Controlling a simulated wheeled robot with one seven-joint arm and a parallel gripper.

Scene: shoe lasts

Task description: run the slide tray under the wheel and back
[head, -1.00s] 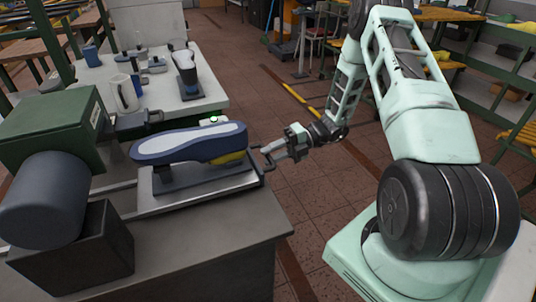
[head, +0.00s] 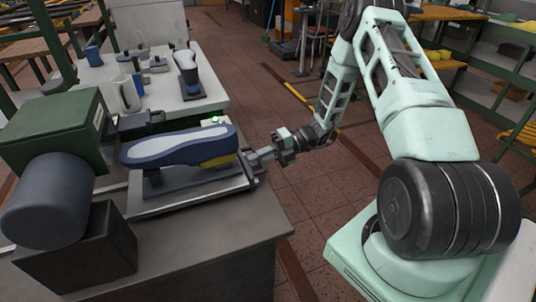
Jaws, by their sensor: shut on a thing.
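The slide tray (head: 192,200) is a flat grey plate on the workbench. It carries a dark stand with a blue and pale grey shoe last (head: 180,146) lying on it, a yellow patch under its right end. My gripper (head: 256,163) is at the tray's right end, shut on the tray's handle; its fingers hide most of the handle. A green machine housing (head: 52,130) stands to the left with a dark blue-grey cylinder (head: 45,200) in front of it. A dark part (head: 138,121) reaches right from the housing, behind the last. I cannot tell the wheel clearly.
A black box (head: 80,250) stands at the bench's front left. The bench top (head: 210,247) is bare in front of the tray. Behind is a white table (head: 170,96) with mugs and another upright last (head: 188,70). A green light shows behind the tray.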

